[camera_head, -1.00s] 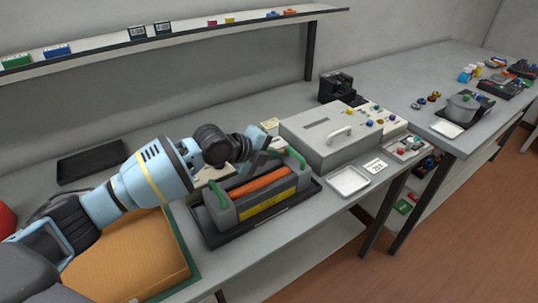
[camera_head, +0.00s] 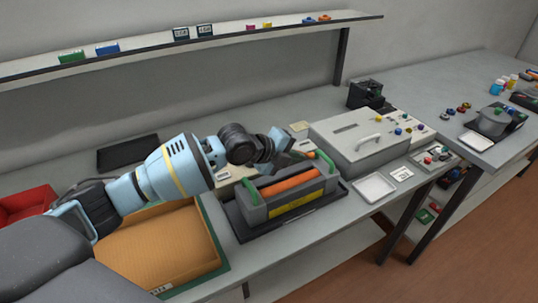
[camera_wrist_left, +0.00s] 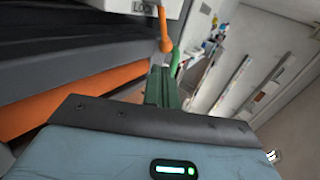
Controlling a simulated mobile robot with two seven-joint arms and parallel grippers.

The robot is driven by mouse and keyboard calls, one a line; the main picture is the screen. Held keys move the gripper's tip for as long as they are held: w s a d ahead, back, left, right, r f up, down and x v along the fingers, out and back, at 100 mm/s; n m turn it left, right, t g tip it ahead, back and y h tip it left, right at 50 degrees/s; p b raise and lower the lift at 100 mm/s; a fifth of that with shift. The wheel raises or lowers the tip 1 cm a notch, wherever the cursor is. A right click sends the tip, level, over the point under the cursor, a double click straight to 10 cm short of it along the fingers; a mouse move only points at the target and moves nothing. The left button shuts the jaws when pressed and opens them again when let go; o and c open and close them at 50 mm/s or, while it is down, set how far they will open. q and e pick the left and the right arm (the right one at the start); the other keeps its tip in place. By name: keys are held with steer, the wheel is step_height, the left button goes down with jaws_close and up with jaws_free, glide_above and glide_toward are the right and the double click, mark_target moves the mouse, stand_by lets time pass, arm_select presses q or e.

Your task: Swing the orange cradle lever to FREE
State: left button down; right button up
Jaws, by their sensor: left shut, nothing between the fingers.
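The cradle (camera_head: 262,212) is a dark grey frame on a black tray, holding an orange roller with a yellow label and green handles at its ends. In the left wrist view the orange lever (camera_wrist_left: 164,32) stands near a LOCK label (camera_wrist_left: 143,7), with a green handle (camera_wrist_left: 175,62) beside it. My left gripper (camera_head: 294,159) is shut and empty, just above and behind the cradle's far end. In the wrist view its fingers (camera_wrist_left: 162,88) point toward the lever, apparently apart from it. My right gripper is out of view.
A grey box with a handle (camera_head: 340,146) stands right of the cradle, with a white tray (camera_head: 374,187) in front. An orange-brown padded block (camera_head: 160,250) lies left of the cradle. A red bin (camera_head: 28,201) is at far left. A shelf (camera_head: 220,38) runs above the bench.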

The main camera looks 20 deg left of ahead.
arm_select(q)
steer(key=v, duration=0.3)
steer(key=shift+s+d+r, duration=0.2)
steer(key=shift+s, duration=0.2)
steer(key=s+r, duration=0.4)
steer(key=s, duration=0.2)
steer(key=shift+a+p, duration=0.4)
steer(key=shift+a, duration=0.05)
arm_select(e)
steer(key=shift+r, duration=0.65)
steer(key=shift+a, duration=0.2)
